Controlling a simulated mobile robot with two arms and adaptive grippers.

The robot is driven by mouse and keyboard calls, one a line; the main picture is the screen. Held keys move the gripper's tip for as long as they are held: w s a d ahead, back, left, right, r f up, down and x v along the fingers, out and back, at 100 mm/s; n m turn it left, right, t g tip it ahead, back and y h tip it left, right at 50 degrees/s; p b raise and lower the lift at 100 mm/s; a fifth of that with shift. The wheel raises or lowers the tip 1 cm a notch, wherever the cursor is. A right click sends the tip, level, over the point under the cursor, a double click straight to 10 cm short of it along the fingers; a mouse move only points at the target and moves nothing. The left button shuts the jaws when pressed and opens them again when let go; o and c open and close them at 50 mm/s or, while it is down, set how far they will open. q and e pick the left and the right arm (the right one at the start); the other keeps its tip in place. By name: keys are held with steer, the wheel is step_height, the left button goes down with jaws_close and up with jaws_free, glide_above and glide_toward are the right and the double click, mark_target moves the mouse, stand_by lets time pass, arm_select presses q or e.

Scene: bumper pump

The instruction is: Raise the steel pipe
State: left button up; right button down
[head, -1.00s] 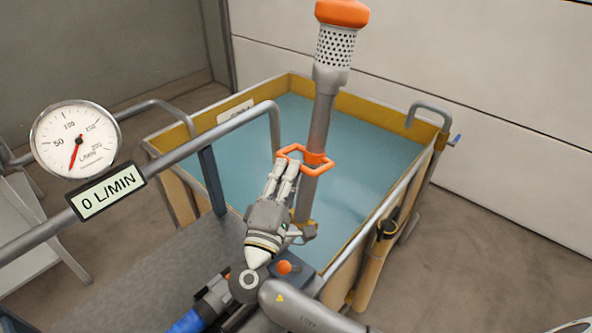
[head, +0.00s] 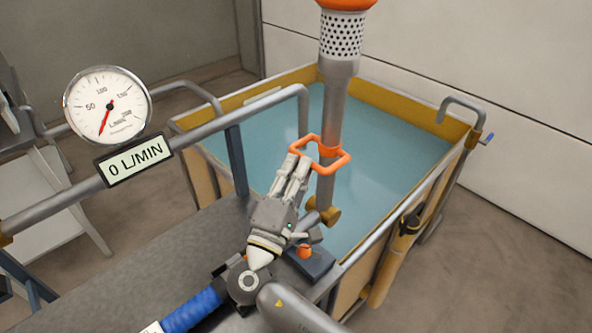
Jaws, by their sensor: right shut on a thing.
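The steel pipe (head: 331,110) stands nearly upright over the tank, with a perforated section (head: 341,36) and an orange cap (head: 345,3) at its top. An orange loop handle (head: 337,166) is fixed to its middle. My right gripper (head: 298,163) is shut on the left side of this handle. A brass-coloured fitting (head: 331,216) shows near the pipe's lower part; the gripper partly hides that area. My left gripper is not in view.
The yellow-rimmed tank (head: 400,99) holds blue-green water. A grey rail (head: 245,125) carries a round gauge (head: 107,105) and a display (head: 136,161) reading 0 L/MIN. A blue ribbed hose (head: 195,307) lies at lower left. An orange knob (head: 304,252) sits beside my arm.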

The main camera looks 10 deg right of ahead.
steer(key=shift+d+f, duration=0.35)
steer(key=shift+f, duration=0.55)
steer(key=c, duration=1.8)
jaws_free()
steer(key=shift+c, duration=0.2)
steer(key=o, duration=0.4)
steer(key=shift+w+d+f, duration=0.1)
steer(key=shift+w+d, duration=0.1)
steer(key=shift+d, duration=0.05)
steer(key=shift+s+a, duration=0.1)
steer(key=shift+a, duration=0.05)
steer(key=v, duration=1.2)
steer(key=shift+a+r, duration=0.15)
steer(key=shift+r, duration=0.25)
